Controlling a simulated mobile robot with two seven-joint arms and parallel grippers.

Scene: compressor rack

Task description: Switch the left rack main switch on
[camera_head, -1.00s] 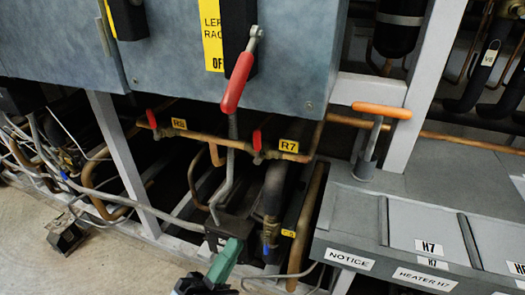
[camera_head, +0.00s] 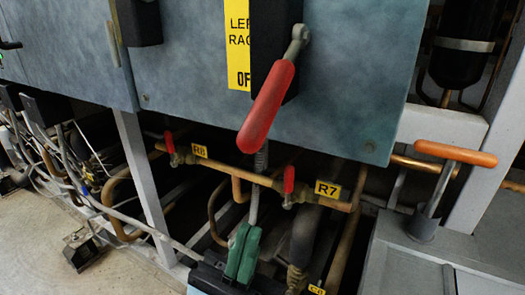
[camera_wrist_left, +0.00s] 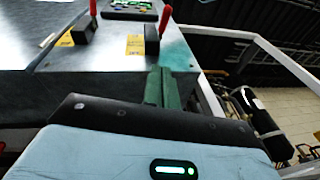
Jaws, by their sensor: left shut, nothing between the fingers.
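The left rack main switch has a red handle (camera_head: 266,106) on a grey lever, on a black housing on the blue-grey cabinet. The handle hangs down, slanting to the left. A yellow label (camera_head: 238,40) beside it reads partly "LEF", "RAC" and "OF". My left gripper (camera_head: 243,250) has green fingers, shut and empty, below the handle and apart from it. In the left wrist view the fingers (camera_wrist_left: 163,86) point toward a red handle (camera_wrist_left: 165,20) with a yellow label, apparently this switch. My right gripper is not in view.
Copper pipes with small red valve levers (camera_head: 289,181) and tags R8 and R7 (camera_head: 327,189) run below the cabinet. An orange T-handle (camera_head: 455,153) stands at the right. The left wrist view shows another red-handled switch (camera_wrist_left: 93,8). Open space lies before the cabinet.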

